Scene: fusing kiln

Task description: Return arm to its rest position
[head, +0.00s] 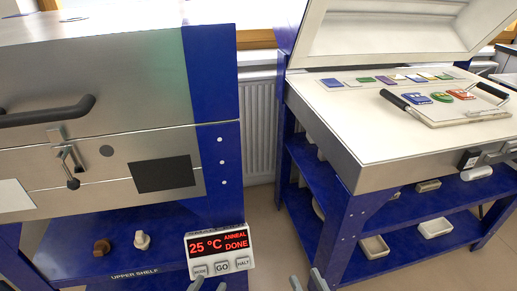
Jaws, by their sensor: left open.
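My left gripper (210,285) shows only its fingertips at the bottom edge of the head view, just below the kiln controller. Its fingertips are apart, with nothing seen between them. My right gripper (307,283) shows only grey tips at the bottom edge, right of the controller. The rest of it is cut off, and I see nothing held in the visible part. Both arms are out of view, so their pose is hidden.
A closed steel kiln (120,95) stands left on a blue stand. Its controller (218,250) reads 25 °C, ANNEAL DONE. On the right, an open-lidded kiln table (345,115) bears glass pieces and a handled board (470,112). Floor (262,225) is clear between the stands.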

